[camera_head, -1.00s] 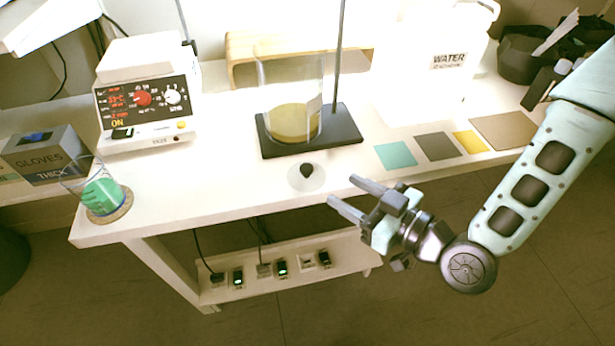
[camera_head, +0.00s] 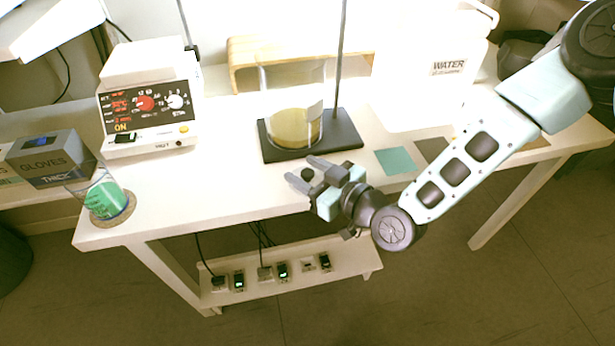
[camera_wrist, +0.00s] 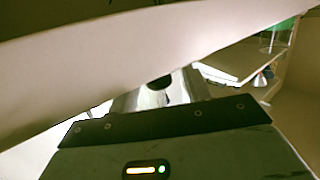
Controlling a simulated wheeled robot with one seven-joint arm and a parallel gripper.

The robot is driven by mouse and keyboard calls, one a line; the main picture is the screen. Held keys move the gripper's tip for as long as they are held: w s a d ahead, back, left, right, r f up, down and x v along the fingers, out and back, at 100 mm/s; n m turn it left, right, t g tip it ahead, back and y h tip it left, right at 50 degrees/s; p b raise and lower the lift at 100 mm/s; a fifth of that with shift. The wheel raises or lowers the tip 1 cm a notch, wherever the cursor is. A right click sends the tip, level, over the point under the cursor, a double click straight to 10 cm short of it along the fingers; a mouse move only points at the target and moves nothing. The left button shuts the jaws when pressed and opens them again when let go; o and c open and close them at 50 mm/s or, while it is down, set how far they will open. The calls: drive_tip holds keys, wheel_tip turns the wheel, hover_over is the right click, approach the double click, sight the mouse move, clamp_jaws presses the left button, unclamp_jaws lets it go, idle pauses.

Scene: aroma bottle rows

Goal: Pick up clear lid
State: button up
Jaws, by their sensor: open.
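The clear lid (camera_head: 307,173) lies on the white table near its front edge, in front of the stand. Its black knob shows, while its clear disc is mostly hidden by my gripper. My gripper (camera_head: 299,168) is open, its two grey fingers reaching in over the lid from the right. In the head view the knob appears between the fingertips; I cannot tell whether they touch it. The wrist view shows a dark round shape (camera_wrist: 160,82), likely the knob, near the fingers.
A glass beaker of yellowish liquid (camera_head: 294,128) stands on a black stand base (camera_head: 345,130) just behind. A beaker of green liquid (camera_head: 106,199) is at the left front. A hotplate (camera_head: 150,105) and glove box (camera_head: 45,160) stand left. A teal square (camera_head: 396,160) lies right.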

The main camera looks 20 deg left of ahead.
drive_tip(key=c, duration=1)
